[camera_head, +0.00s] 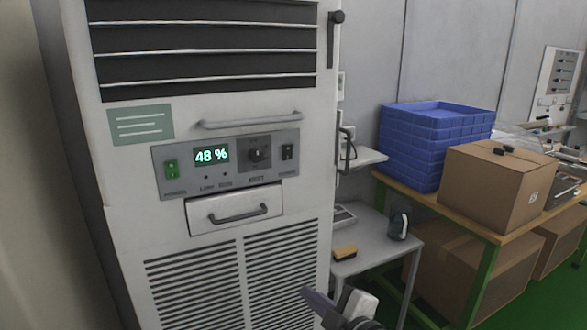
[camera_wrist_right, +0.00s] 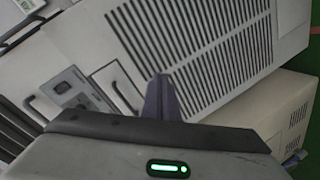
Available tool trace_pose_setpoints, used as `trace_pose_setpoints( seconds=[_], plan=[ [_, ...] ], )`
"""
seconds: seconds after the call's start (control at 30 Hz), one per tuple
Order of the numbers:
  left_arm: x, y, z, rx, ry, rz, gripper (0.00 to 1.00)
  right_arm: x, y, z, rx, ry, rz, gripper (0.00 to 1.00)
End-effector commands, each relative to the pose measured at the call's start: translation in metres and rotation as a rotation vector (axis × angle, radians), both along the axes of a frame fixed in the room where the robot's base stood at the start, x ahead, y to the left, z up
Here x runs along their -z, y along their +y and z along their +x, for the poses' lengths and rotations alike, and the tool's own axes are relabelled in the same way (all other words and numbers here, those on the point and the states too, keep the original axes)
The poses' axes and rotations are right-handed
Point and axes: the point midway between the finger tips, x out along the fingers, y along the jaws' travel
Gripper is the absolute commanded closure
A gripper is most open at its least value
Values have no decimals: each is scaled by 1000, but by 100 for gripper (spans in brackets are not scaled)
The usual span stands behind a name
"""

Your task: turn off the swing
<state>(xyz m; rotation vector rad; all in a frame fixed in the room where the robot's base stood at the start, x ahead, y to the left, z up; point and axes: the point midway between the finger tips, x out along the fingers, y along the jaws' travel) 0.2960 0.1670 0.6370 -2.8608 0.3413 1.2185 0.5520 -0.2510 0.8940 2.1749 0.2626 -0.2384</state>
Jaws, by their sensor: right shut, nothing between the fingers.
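A tall white cabinet unit (camera_head: 120,215) stands in front of me with a grey control panel (camera_head: 205,182). The panel has a lit green rocker switch (camera_head: 172,170) at its left, a display (camera_head: 211,155) reading 48 %, a round black knob (camera_head: 257,155) and a small black rocker switch (camera_head: 288,152) at its right. The small labels are too blurred to read surely. My right gripper (camera_head: 310,296) is shut and empty, low in front of the lower grille, below and right of the panel. In the right wrist view my shut fingers (camera_wrist_right: 160,98) point towards the grille. My left gripper is not in view.
A handle bar (camera_head: 250,120) sits above the panel, and a drawer (camera_head: 236,209) with a handle sits below it. To the right are a small grey table (camera_head: 375,238), a stack of blue crates (camera_head: 425,150) and a cardboard box (camera_head: 490,185) on a workbench.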

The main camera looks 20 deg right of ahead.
Motion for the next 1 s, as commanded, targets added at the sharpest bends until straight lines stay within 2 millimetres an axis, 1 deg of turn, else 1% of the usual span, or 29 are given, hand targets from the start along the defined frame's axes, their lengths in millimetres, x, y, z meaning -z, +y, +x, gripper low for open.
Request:
trace_pose_setpoints(
  seconds=[0.03,0.07,0.1,0.17,0.2,0.3,0.4,0.5,0.57,0.87,1.0],
  plan=[
    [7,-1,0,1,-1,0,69,-36,-9,19,-10,-82,-91,100],
    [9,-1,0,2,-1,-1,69,-56,-14,26,-14,-122,-147,100],
    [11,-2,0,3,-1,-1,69,-83,-19,35,-17,-171,-218,100],
    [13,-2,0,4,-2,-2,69,-119,-26,44,-16,-239,-316,100],
    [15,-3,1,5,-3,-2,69,-140,-31,47,-13,-278,-374,100],
    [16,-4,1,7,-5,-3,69,-185,-39,52,0,-354,-492,100],
    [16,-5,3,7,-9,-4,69,-212,-44,53,12,-397,-568,100],
    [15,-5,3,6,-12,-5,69,-225,-46,52,18,-419,-605,100],
    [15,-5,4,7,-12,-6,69,-228,-47,52,20,-423,-613,100],
    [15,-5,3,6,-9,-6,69,-228,-47,53,19,-422,-612,100],
    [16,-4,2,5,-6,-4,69,-229,-47,62,20,-421,-611,100]
  ],
)
